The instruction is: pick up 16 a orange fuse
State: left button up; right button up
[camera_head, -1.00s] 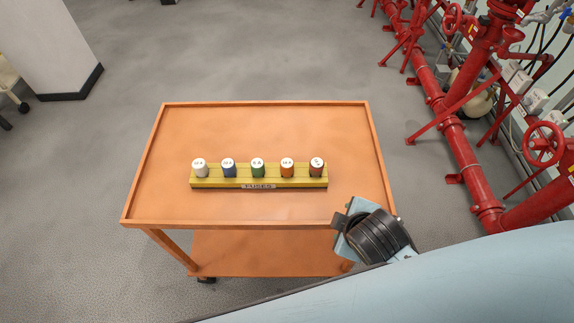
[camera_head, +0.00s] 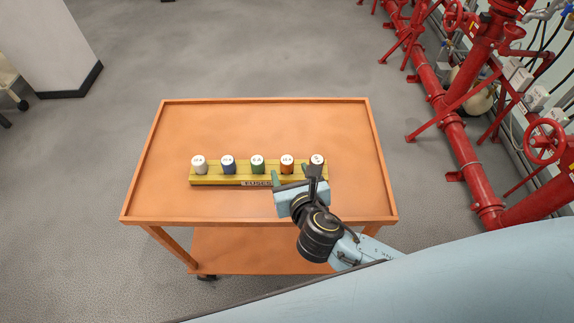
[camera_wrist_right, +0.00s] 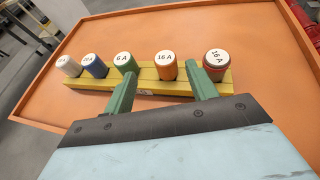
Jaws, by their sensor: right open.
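The orange 16 A fuse (camera_head: 287,168) stands upright in the yellow fuse rack (camera_head: 215,181), second from the right, with a white labelled top. It also shows in the right wrist view (camera_wrist_right: 167,71). My right gripper (camera_head: 294,176) is open and empty at the rack's near side. In the wrist view its two green fingers (camera_wrist_right: 161,78) appear to the left and right of the orange fuse. I cannot tell whether the fingertips reach beside it. My left gripper is not in view.
A dark red fuse (camera_wrist_right: 214,67), also labelled 16 A, stands to the right, close to one finger. Green (camera_head: 257,166), blue (camera_head: 228,166) and white (camera_head: 199,166) fuses stand to the left. The orange cart (camera_head: 180,130) has a raised rim and is clear behind the rack.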

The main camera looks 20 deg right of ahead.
aim_at(285, 158)
jog(key=x, duration=0.3)
jog(key=shift+w+f, duration=0.2)
jog(key=shift+w, duration=0.15)
jog(key=shift+d+f+b+x, duration=0.2)
jog(key=shift+b+x, duration=0.25)
jog(key=shift+x, duration=0.9)
jog(key=shift+d+f+b+x, duration=0.15)
jog(key=shift+b+x, duration=0.3)
jog(key=shift+x, duration=0.9)
jog(key=shift+s, duration=0.15)
jog(key=c, duration=1.1)
